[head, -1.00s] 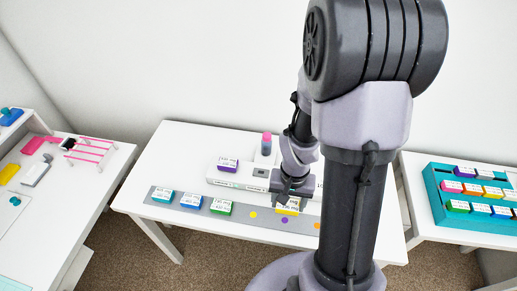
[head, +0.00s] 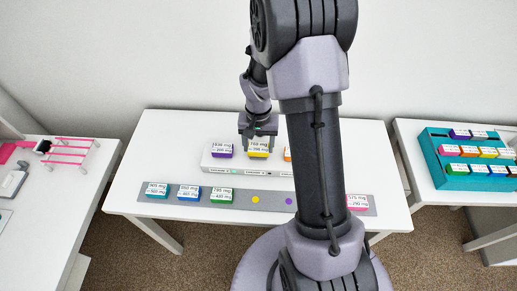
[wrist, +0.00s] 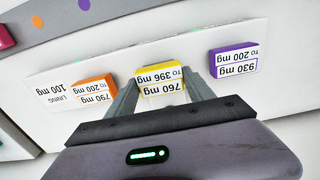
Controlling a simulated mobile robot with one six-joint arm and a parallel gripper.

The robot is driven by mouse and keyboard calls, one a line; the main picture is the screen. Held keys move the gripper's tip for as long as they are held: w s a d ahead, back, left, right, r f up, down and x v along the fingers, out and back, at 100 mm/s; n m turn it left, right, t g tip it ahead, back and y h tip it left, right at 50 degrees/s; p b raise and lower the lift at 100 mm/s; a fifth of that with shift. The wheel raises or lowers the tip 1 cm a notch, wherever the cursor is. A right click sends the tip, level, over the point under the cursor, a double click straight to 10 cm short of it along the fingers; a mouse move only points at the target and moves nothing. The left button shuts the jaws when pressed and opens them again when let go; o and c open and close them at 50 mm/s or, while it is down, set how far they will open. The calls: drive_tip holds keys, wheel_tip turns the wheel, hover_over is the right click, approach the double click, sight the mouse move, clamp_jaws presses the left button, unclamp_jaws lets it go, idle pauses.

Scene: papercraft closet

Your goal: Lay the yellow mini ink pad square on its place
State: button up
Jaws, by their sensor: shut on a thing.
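The yellow mini ink pad (head: 258,153) has a white label reading 760 mg to 396 mg. It is at the white raised block (head: 222,164) on the table, between a purple pad (head: 222,151) and a partly hidden orange pad (head: 287,155). My gripper (head: 258,140) is shut on the yellow pad from above. The wrist view shows the pad (wrist: 160,80) between the two fingers, roughly in line with its neighbours. I cannot tell whether it touches the block. A yellow dot (head: 255,200) marks a bare spot on the grey strip (head: 272,204).
Teal (head: 157,190), blue (head: 188,192) and green (head: 221,195) pads stand left on the strip. A purple dot (head: 289,201) is bare; a pink pad (head: 357,202) stands right. A teal rack (head: 437,172) of pads is on the right table. My arm hides part of the middle.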

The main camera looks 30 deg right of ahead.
drive_tip(key=shift+f, duration=0.8)
drive_tip(key=shift+r, duration=0.2)
drive_tip(key=shift+f, duration=0.15)
drive_tip(key=o, duration=1.4)
drive_tip(key=shift+c, duration=0.2)
